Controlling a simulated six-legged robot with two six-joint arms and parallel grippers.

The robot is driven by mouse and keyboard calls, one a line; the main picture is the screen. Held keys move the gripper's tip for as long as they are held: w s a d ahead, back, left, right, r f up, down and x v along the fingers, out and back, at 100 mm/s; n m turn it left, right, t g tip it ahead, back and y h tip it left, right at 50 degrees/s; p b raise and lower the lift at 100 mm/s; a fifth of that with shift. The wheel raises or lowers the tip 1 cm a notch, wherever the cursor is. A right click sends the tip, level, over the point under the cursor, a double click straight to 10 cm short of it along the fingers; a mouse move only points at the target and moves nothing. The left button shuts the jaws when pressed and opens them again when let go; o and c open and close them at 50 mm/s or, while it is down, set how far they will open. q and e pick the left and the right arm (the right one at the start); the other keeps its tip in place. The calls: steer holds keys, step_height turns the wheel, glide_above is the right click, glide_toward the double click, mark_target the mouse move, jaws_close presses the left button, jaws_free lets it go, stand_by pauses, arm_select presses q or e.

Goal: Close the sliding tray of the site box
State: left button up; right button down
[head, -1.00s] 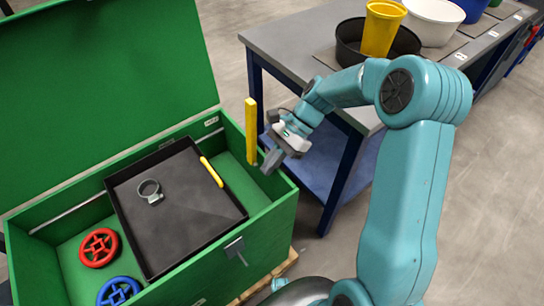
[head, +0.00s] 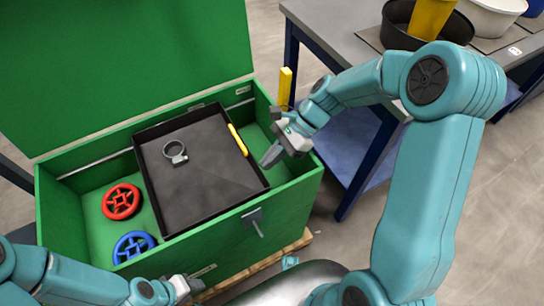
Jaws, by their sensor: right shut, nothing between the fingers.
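The green site box (head: 215,258) stands open with its lid (head: 120,70) raised at the back. Its black sliding tray (head: 205,190) sits in the upper part of the box, with bare green floor showing to its left and a narrower strip to its right. A yellow handle (head: 238,140) is on the tray's right edge. A grey ring clamp (head: 174,152) lies on the tray. My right gripper (head: 271,158) is shut and empty, over the box's right part, to the right of the handle and apart from it. My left gripper (head: 190,288) is low in front of the box; its fingers are unclear.
A red handwheel (head: 121,201) and a blue handwheel (head: 133,246) lie on the box floor at left. A yellow post (head: 286,88) stands at the box's right back. A workbench (head: 330,30) with tubs is at right.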

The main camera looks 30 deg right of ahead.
steer(key=a, duration=0.1)
arm_select(q)
steer(key=shift+r+p, duration=0.7)
steer(key=shift+r, duration=0.05)
arm_select(e)
glide_above(184, 214)
steer(key=shift+a, duration=0.35)
steer(key=shift+d, duration=0.1)
steer(key=shift+d, duration=0.3)
steer(key=d, duration=0.1)
steer(key=d+p, duration=0.1)
steer(key=d, duration=0.2)
steer(key=shift+r, duration=0.3)
arm_select(q)
steer(key=shift+s+d+r+p, duration=0.1)
steer(key=shift+d+r+p, duration=0.2)
steer(key=shift+r+p, duration=0.25)
steer(key=shift+s+d+r+p, duration=0.1)
steer(key=shift+d+r+p, duration=0.25)
steer(key=shift+r, duration=0.35)
steer(key=shift+s+d+r+p, duration=0.1)
steer(key=shift+d+r+p, duration=0.15)
steer(key=shift+r+p, duration=0.3)
arm_select(e)
steer(key=v, duration=0.9)
steer(key=shift+s, duration=0.1)
